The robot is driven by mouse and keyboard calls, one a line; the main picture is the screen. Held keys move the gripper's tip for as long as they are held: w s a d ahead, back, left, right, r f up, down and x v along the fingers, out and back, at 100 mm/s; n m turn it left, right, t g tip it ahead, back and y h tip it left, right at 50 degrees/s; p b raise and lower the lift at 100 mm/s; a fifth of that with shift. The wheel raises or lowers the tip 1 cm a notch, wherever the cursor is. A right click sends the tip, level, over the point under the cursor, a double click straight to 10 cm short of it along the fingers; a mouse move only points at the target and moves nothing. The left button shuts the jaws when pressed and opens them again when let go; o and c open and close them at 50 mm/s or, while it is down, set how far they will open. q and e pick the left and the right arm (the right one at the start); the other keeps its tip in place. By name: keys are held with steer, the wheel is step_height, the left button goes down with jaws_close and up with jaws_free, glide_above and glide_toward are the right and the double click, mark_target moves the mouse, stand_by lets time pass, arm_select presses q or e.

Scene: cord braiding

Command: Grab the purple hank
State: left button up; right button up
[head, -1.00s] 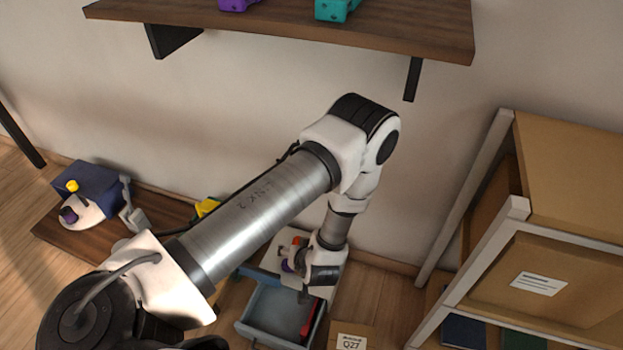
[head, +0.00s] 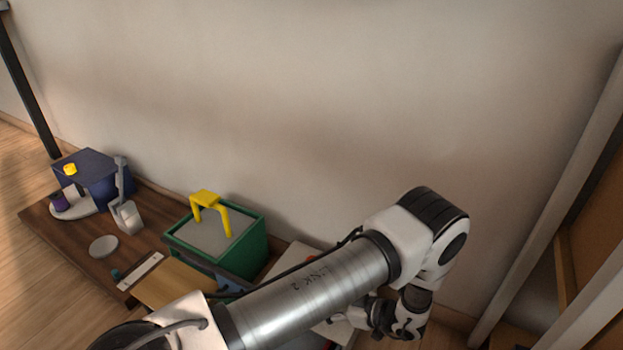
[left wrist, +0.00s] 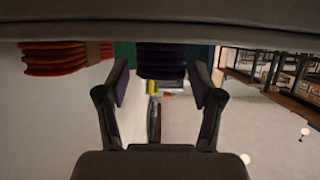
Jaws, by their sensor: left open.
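The purple hank (left wrist: 161,60) is a dark, ribbed bundle at the top middle of the left wrist view. It shows in the gap between the fingers of my left gripper (left wrist: 160,78), which is open. Whether the fingers touch it, I cannot tell. The hank's upper part is cut off by a dark edge. In the head view my left gripper (head: 398,322) is low right of centre, and I cannot make out the hank near it. My right gripper is not in view.
An orange-red hank (left wrist: 54,58) is left of the purple one, with a green strip (left wrist: 123,52) between.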

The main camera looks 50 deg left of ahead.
arm_select(q)
steer(key=b+x, duration=0.1)
steer(key=x, duration=0.2)
steer(key=shift+f, duration=0.25)
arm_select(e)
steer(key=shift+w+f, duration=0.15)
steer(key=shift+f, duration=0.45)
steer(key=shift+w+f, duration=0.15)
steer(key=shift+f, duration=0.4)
arm_select(q)
steer(key=shift+a+r, duration=0.1)
steer(key=c, duration=1.1)
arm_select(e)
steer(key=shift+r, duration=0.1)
arm_select(q)
steer(key=shift+r, duration=0.1)
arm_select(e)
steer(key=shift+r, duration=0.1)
